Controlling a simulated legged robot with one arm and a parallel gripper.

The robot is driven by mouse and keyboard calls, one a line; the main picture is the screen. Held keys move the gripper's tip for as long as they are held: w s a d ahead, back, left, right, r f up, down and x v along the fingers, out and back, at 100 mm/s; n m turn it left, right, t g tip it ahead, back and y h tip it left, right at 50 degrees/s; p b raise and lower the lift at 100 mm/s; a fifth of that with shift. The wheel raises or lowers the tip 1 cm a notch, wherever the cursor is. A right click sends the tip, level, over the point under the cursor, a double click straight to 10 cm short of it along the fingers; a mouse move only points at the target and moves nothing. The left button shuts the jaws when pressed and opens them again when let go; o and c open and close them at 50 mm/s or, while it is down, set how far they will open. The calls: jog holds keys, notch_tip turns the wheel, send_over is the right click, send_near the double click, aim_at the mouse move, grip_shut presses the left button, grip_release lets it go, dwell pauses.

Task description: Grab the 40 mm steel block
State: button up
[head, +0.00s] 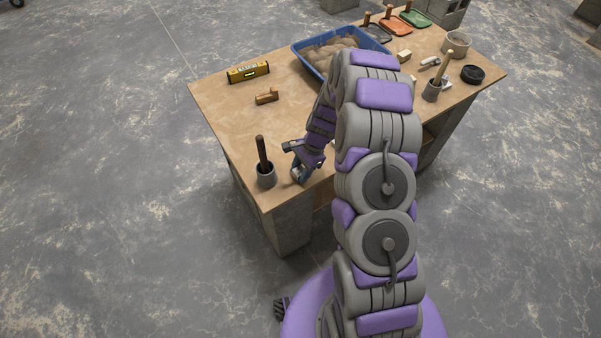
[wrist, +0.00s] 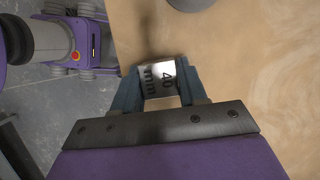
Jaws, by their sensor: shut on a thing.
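The steel block (wrist: 160,80) is a shiny metal piece with "40 mm" marked in dark print. In the wrist view it sits between the two blue-grey fingers of my gripper (wrist: 158,92), which is shut on it. In the head view my gripper (head: 299,172) is low at the table's near edge, and the block (head: 296,174) shows only as a small pale patch there. Whether the block touches the tabletop cannot be told.
A yellow level (head: 248,72), a wooden tool (head: 267,97) and a blue tub of mortar (head: 302,48) lie farther back.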

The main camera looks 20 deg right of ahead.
grip_shut()
jog(key=shift+d, duration=0.15)
